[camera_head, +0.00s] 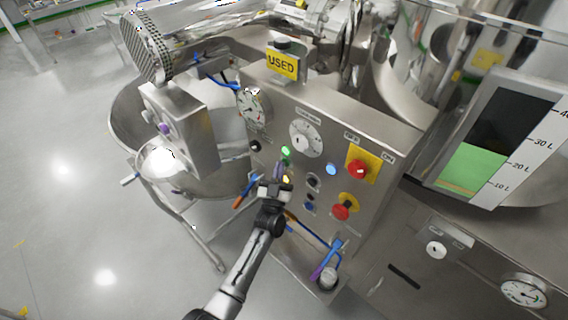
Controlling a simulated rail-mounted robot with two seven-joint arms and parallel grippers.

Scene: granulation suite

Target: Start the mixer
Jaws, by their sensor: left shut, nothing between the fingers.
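The mixer's steel control panel (318,133) stands in the middle of the head view. It carries a round dial knob (303,139), a lit green button (286,152), a lit blue-white button (331,169), a red knob on a yellow plate (358,169) and a red mushroom button (342,211). My left gripper (279,170) is shut and empty. Its tips are at the panel face just below the green button, beside a yellow light (286,180); I cannot tell whether they touch. Dark buttons (313,181) sit right of the gripper. My right gripper is not in view.
A steel bowl (127,119) and a grey box (180,130) stand left of the panel. A yellow USED sign (282,65) is on top. Blue and orange tubes (305,232) run below the panel. A level-marked tank (490,140) stands at right. Floor at left is clear.

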